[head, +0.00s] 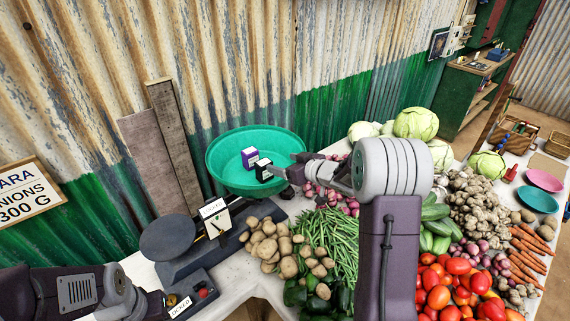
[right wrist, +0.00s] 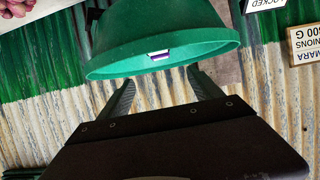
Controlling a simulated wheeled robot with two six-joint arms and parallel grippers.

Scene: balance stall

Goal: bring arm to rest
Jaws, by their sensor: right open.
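My right gripper (head: 284,172) is open at the right edge of the green pan (head: 222,172). In the right wrist view its two fingers (right wrist: 163,92) stand apart with nothing between them, and the green pan (right wrist: 165,45) lies just beyond the tips. A purple box (head: 250,156) and a black box (head: 263,172), both with white labels, sit in the pan. My left arm (head: 75,292) is at the bottom left; its gripper's jaws cannot be made out.
The dark balance (head: 225,232) has an empty dark plate (head: 167,238) at left. Potatoes (head: 268,243), green beans (head: 328,235), tomatoes (head: 455,285) and cabbages (head: 416,123) crowd the table around my right arm. A corrugated wall (head: 250,60) stands close behind.

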